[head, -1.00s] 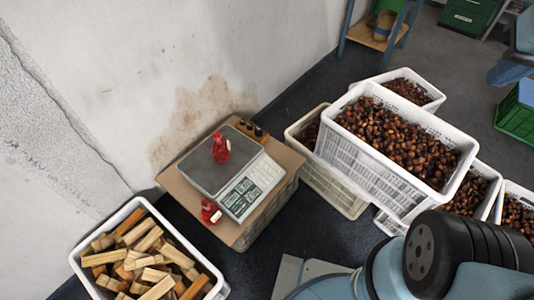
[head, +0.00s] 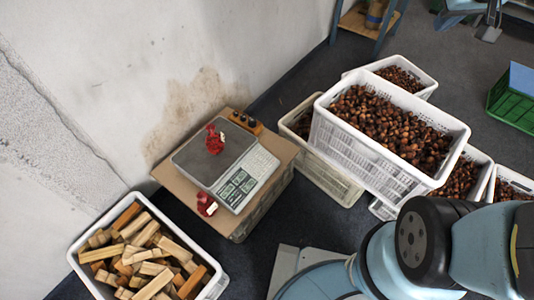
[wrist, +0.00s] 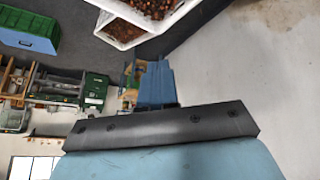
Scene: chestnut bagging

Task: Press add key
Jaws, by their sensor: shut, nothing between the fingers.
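A scale (head: 205,165) with a grey weighing plate and a pale keypad (head: 240,187) stands on a cardboard box in the head view. Its keys are too small for me to make out an add key by label. A red bag (head: 214,140) stands on the plate. Another red bag (head: 206,204) lies at the scale's front left corner. My gripper's fingers show in neither view. The wrist view looks away from the scale, over a dark bar and blue part of my arm.
A wooden block with dark knobs (head: 245,122) sits behind the scale. A white crate of wood pieces (head: 82,257) stands front left. White crates of chestnuts (head: 335,140) stand to the right. A green crate (head: 500,101) is far right. Dark floor lies between the box and my arm.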

